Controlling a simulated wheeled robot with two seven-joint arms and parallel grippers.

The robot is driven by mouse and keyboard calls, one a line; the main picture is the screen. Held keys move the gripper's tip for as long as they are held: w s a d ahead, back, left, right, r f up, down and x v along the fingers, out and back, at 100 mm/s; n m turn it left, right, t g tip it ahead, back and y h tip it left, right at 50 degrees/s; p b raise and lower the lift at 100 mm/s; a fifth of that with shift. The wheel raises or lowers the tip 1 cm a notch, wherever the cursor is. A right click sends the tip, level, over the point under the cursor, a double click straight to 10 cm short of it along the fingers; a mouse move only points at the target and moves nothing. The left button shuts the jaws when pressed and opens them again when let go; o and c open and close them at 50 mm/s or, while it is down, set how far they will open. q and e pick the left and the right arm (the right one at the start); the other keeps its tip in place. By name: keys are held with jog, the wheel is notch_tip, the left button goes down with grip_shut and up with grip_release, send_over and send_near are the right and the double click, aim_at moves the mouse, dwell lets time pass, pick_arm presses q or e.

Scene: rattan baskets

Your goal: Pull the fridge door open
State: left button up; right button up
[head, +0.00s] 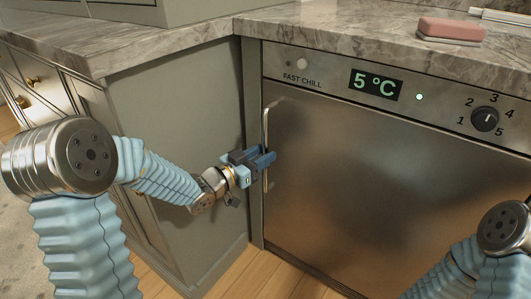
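The fridge is a brushed-metal unit under the counter, and its door (350,185) looks closed and flush with the frame. A slim vertical metal handle (266,123) runs along the door's left edge. My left gripper (265,160) is at the middle of the handle, with its blue fingers overlapping it in the picture. The fingers hide that part of the handle. I cannot tell whether they are closed around it or only beside it. My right gripper is out of view; only part of my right arm shows at the lower right.
A control panel above the door has a "5 °C" display (376,86) and a black dial (485,119). A pink and grey block (451,31) lies on the marble counter (350,28). A green-grey cabinet side (180,110) stands close left of the fridge. Wooden floor (285,279) is free below.

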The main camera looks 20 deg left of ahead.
pick_arm(q)
jog(key=shift+x, duration=0.85)
jog(key=shift+s, duration=0.1)
grip_shut()
